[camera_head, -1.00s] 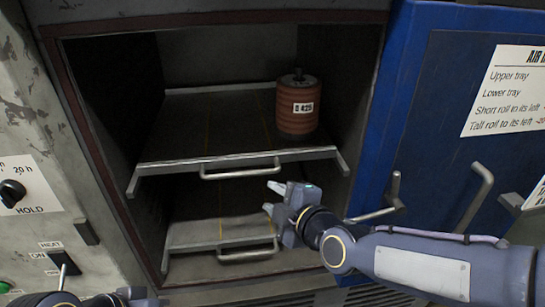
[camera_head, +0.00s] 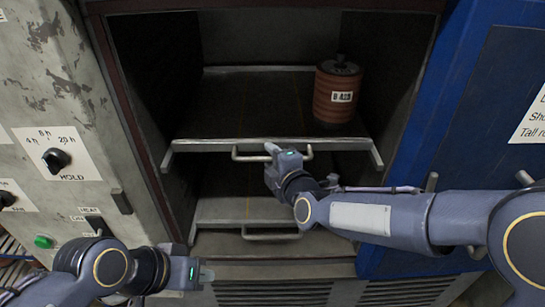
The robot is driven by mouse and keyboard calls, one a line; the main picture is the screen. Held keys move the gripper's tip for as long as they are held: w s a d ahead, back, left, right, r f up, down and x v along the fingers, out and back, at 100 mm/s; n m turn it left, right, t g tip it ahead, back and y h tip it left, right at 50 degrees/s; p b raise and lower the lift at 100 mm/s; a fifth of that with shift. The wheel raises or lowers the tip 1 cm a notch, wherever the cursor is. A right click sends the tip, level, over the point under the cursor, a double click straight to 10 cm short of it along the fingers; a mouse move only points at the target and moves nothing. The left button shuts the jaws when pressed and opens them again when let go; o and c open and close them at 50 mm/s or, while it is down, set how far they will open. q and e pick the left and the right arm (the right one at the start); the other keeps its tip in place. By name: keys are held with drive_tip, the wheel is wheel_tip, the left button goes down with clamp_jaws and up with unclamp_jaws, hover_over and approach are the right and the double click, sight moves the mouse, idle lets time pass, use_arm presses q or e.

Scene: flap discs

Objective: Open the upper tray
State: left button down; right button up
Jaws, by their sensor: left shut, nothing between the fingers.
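The upper tray (camera_head: 215,145) sits inside the open cabinet, with a metal handle (camera_head: 243,157) along its front edge. A reddish-brown roll (camera_head: 335,97) with a white label stands upright on its right side. My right gripper (camera_head: 273,152) is at the middle of that handle and overlaps it; whether its fingers are closed around the bar is hidden. My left gripper (camera_head: 205,276) is shut and empty, low at the front left below the trays.
The lower tray (camera_head: 215,211) with its own handle (camera_head: 262,237) lies beneath. The blue door (camera_head: 470,90) stands open at the right, with my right arm in front of it. A control panel with a knob (camera_head: 56,160) and a green button (camera_head: 43,241) is at the left.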

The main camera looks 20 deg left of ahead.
drive_tip(key=shift+c, duration=0.3)
clamp_jaws()
drive_tip(key=shift+s, duration=0.2)
